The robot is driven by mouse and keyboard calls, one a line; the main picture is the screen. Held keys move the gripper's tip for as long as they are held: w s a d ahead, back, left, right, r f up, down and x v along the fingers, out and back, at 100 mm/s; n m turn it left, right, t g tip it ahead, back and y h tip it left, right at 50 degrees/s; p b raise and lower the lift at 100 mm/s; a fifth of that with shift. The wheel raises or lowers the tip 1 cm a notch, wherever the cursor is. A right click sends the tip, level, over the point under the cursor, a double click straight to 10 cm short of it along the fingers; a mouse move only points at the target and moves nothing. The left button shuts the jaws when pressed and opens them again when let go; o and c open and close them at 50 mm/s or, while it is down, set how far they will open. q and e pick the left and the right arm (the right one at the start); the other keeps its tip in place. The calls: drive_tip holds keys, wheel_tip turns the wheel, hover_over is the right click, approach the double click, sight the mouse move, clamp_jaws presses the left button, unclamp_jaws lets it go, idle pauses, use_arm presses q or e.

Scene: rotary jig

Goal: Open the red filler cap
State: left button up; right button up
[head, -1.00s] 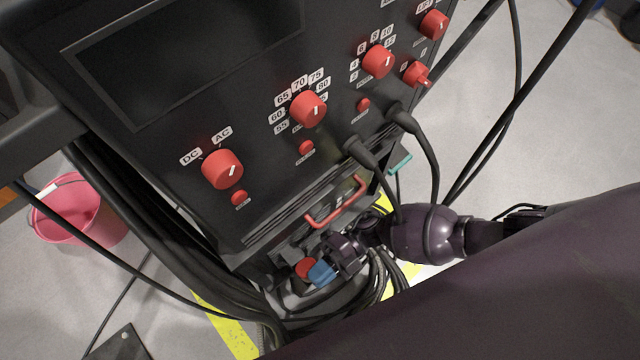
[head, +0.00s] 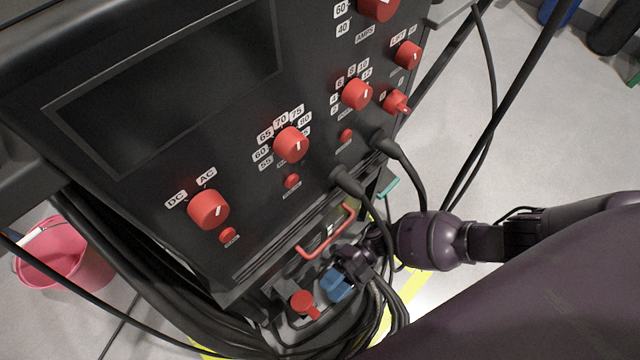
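The red filler cap (head: 302,302) is low on the front of the dark machine, below the red handle. It is a round red piece with a small tab at its lower right. My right gripper (head: 342,276) is just up and right of the cap, with a visible gap between them. Blue parts show at its tip; I cannot tell whether they are its fingers or a separate blue piece. The finger opening is too small and dark to judge. My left gripper is not in view.
The red bar handle (head: 327,234) is just above my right gripper. Black cables hang around and below it. The panel's red knobs (head: 291,145) are higher up. A pink bucket (head: 62,258) stands on the floor at left. Open floor is at right.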

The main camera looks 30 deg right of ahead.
drive_tip(key=v, duration=0.5)
drive_tip(key=shift+a, duration=0.1)
idle(0.4)
